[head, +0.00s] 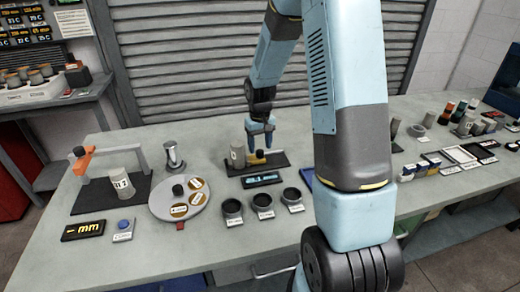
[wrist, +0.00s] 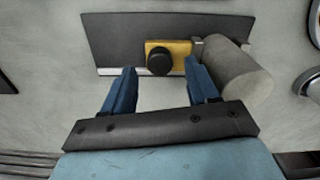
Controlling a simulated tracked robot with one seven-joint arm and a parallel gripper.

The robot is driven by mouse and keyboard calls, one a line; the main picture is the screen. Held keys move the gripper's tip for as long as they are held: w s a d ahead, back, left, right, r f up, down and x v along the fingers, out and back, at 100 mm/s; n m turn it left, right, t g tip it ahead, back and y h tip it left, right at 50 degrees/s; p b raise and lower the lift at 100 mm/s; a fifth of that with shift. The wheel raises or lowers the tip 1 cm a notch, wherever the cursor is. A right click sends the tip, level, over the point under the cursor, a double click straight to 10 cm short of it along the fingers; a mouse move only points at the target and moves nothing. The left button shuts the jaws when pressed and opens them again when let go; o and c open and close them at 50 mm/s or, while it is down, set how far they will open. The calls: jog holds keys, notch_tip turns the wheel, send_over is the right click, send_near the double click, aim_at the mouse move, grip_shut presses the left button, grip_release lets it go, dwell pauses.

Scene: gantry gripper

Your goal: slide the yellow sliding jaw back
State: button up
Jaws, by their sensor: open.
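The yellow sliding jaw (wrist: 181,48) is a small block with a round black knob (wrist: 160,63); it sits on a dark base plate (wrist: 112,28) with a pale rail along one edge. A grey cylinder (wrist: 232,78) lies close beside the jaw, to its right in the wrist view. In the head view the jaw (head: 250,161) is just right of the upright, labelled cylinder (head: 238,153). My gripper (head: 262,143) is open, pointing down over the jaw. In the wrist view its blue fingers are apart, left and right of the knob; I cannot tell whether either touches.
Three dark cups (head: 263,202) and a display strip (head: 262,180) stand in front of the plate. A round turntable (head: 180,214) is to the left, with a metal stand (head: 173,156) behind it. Small items crowd the table's right side.

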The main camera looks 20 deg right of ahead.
aim_at(255, 157)
jog(key=shift+f, duration=1.15)
grip_shut()
